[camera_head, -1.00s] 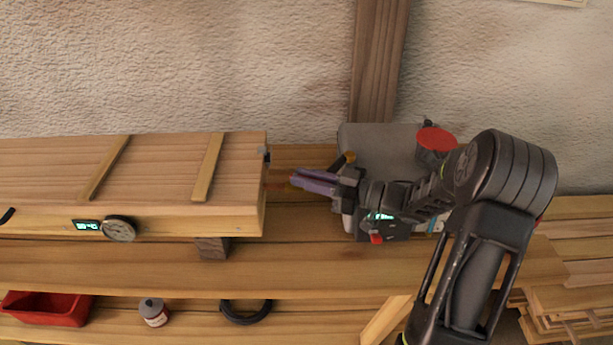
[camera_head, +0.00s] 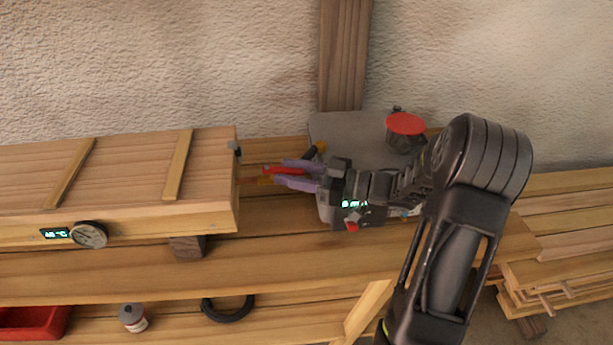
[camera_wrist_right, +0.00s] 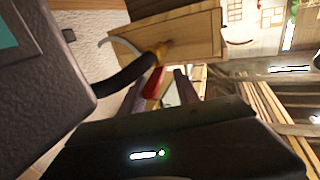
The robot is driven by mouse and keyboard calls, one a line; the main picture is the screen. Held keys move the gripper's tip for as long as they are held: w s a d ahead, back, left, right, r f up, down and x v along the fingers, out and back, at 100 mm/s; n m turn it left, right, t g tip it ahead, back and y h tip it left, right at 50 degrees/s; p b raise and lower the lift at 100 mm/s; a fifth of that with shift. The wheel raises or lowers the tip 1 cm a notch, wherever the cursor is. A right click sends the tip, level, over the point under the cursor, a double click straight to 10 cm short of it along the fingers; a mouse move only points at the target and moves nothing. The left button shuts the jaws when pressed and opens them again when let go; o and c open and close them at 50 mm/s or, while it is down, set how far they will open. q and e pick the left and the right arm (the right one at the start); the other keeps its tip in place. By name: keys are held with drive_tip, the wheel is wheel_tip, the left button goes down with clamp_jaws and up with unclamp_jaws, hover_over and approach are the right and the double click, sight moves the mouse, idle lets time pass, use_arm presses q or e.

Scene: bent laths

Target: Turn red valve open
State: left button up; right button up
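The red valve handle (camera_head: 285,170) shows at the right end of the long wooden box (camera_head: 130,170), by a brass-coloured fitting (camera_head: 265,181). My right gripper (camera_head: 288,173) has purple fingers pointing left, one on each side of the red handle, with a gap between them. In the right wrist view the red handle (camera_wrist_right: 153,84) lies between the fingers (camera_wrist_right: 160,85), beside the brass fitting (camera_wrist_right: 162,50) and a black hose (camera_wrist_right: 125,75). I cannot tell whether a finger touches the handle. My left gripper is not in view.
A grey steam unit (camera_head: 345,130) with a red cap (camera_head: 405,124) stands behind my right arm. A dial gauge (camera_head: 90,234) sits on the box front. The shelf below holds a red bin (camera_head: 35,322), a small can (camera_head: 132,317) and a black ring (camera_head: 228,308). Laths (camera_head: 570,230) are stacked at right.

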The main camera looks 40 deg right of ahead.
drive_tip(key=v, duration=0.3)
drive_tip(key=shift+b, duration=0.35)
drive_tip(key=shift+v, duration=0.85)
drive_tip(key=p, duration=1.2)
approach(292, 173)
drive_tip(key=s+d, duration=0.2)
drive_tip(key=d, duration=0.1)
drive_tip(key=shift+w+d, duration=0.1)
drive_tip(key=shift+d, duration=0.05)
